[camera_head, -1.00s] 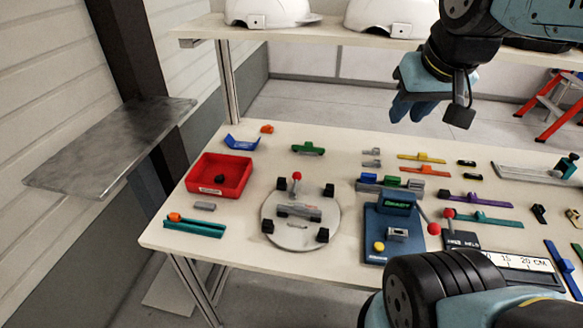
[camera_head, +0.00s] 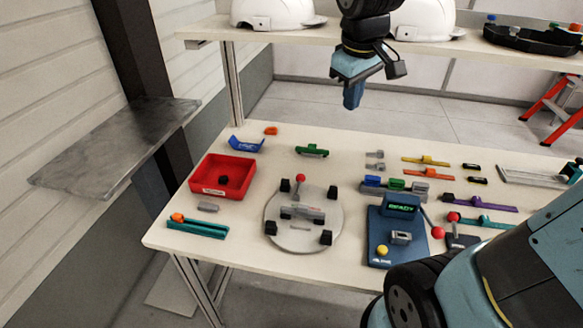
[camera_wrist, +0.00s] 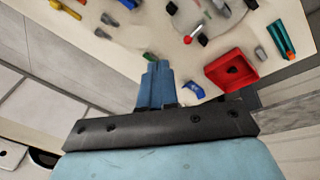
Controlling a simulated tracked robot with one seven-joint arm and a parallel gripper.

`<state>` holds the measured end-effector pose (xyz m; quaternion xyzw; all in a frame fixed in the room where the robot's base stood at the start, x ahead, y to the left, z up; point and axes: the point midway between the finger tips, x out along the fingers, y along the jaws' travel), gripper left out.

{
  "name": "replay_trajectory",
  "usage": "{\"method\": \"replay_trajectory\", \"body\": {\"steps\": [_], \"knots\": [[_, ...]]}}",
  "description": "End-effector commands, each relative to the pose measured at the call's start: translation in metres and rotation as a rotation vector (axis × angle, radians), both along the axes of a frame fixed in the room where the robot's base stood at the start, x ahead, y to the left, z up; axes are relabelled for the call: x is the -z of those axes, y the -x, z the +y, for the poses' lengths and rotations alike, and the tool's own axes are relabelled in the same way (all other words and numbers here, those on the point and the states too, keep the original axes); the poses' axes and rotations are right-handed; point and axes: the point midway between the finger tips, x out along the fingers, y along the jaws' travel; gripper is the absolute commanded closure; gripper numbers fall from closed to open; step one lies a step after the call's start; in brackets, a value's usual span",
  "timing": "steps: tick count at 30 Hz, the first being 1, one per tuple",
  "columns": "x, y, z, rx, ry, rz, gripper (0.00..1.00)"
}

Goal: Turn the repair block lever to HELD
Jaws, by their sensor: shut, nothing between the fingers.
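Several levers with red balls show in the head view, and I cannot tell for sure which is the repair block lever. One red-ball lever (camera_head: 437,232) leans at the right side of a blue block (camera_head: 380,243) with a green display. Another red-ball lever (camera_head: 453,216) stands on a small dark block (camera_head: 461,242), partly hidden by my arm. A third red-ball lever (camera_head: 300,179) stands on a round grey plate (camera_head: 289,243). My gripper (camera_head: 352,98) is shut and empty, pointing down above and behind the table's far edge. Its blue fingers also show together in the wrist view (camera_wrist: 157,72).
A red tray (camera_head: 246,178) and a teal holder (camera_head: 196,230) lie at the left of the table (camera_head: 345,254). Colored clamps and small parts fill the right. White helmets (camera_head: 276,12) stand on a shelf (camera_head: 300,36) behind. A metal ledge (camera_head: 110,150) juts out at left.

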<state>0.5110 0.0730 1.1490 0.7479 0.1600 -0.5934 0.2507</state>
Motion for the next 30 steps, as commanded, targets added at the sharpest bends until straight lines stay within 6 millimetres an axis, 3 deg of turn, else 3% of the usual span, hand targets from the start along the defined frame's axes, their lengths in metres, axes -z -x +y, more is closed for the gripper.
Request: {"method": "replay_trajectory", "body": {"steps": [17,30], "knots": [[0.052,-0.062,0.069,-0.357,0.117,0.161,1.0],[0.107,-0.096,0.128,-0.632,0.182,0.279,1.0]]}}
